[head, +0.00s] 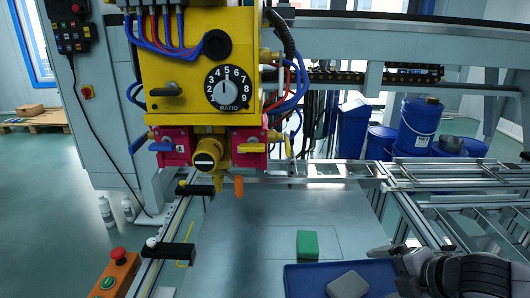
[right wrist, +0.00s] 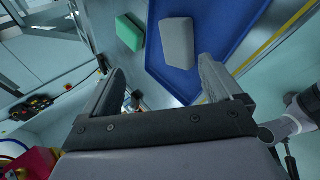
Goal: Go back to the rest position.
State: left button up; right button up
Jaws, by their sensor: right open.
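My right gripper (head: 388,252) is at the lower right in the head view, by the right end of a blue tray (head: 300,280). In the right wrist view its two fingers (right wrist: 160,78) are spread apart with nothing held between them. A grey block (head: 347,285) lies in the tray; it also shows in the right wrist view (right wrist: 177,48), beyond the fingers. A green block (head: 307,245) stands on the metal plate just behind the tray, outside it. My left gripper does not show in the head view.
A yellow panel unit (head: 200,60) with a ratio dial (head: 229,88) and red blocks hangs over the plate (head: 260,220). An orange box with a red button (head: 116,272) is at the lower left. Metal rails (head: 450,172) and blue drums (head: 418,125) stand behind on the right.

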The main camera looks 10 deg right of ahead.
jog(key=a+f+m+y+p, duration=0.1)
jog(key=a+m, duration=0.1)
jog(key=a, duration=0.1)
jog(key=s+a+f+m+t+y+p, duration=0.1)
jog(key=a+m+p, duration=0.1)
jog(key=a+m, duration=0.1)
jog(key=s+a+f+m+y+p, duration=0.1)
jog(key=a+f+m, duration=0.1)
jog(key=a, duration=0.2)
jog(key=shift+a+p, duration=0.4)
jog(key=s+a+f+m+h+p, duration=0.2)
jog(key=s+f+m, duration=0.4)
jog(key=s+m, duration=0.4)
jog(key=shift+f+m+t+h+p, duration=0.15)
jog(key=shift+m+t+h+p, duration=0.35)
jog(key=shift+m+p, duration=0.55)
